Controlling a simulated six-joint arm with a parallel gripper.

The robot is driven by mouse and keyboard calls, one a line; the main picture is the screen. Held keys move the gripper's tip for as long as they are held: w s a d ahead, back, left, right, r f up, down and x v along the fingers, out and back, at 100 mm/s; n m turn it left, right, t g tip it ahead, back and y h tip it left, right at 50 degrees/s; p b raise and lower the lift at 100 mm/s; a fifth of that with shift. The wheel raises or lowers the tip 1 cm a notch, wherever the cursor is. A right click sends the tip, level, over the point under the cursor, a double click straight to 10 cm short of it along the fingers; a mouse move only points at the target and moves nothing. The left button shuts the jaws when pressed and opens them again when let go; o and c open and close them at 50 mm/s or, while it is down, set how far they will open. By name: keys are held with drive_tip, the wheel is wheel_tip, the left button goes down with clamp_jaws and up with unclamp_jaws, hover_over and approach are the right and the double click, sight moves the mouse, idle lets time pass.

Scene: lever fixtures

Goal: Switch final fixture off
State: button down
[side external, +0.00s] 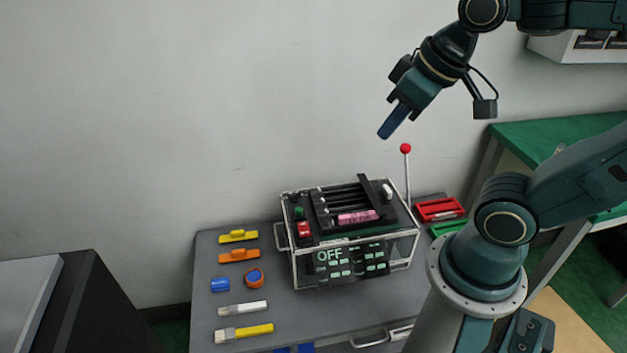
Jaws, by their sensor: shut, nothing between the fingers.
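The fixture (345,235) is a black box in a metal frame on the grey table. Its front carries a panel reading OFF (329,255) and several small lit labels. A lever (407,175) with a red ball knob stands roughly upright at its right rear side. The top has a red switch (304,229), a green button (299,211), a pink label and black bars, one of them tilted up. My gripper (391,131) is shut and empty, in the air above and left of the lever knob, touching nothing. My lower arm hides part of the table's right side.
On the grey table (285,310), left of the fixture, lie yellow and orange tools (238,245), a blue cylinder (220,285), a round blue-orange item and brushes (244,332). Red and green trays (440,210) lie right. A green-topped bench (545,130) stands behind right. Air around my gripper is clear.

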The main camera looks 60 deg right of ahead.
drive_tip(key=shift+s+r, duration=0.25)
drive_tip(key=shift+s, duration=0.8)
drive_tip(key=shift+w, duration=0.15)
drive_tip(key=m+g, duration=0.5)
drive_tip(key=m, duration=0.3)
hover_over(303, 225)
wheel_tip(303, 225, down, 19)
drive_tip(key=shift+w+f+m, duration=0.1)
drive_tip(key=shift+f+m, duration=0.3)
drive_tip(key=shift+f, duration=0.3)
drive_tip(key=shift+f, duration=7)
drive_tip(key=shift+f, duration=0.2)
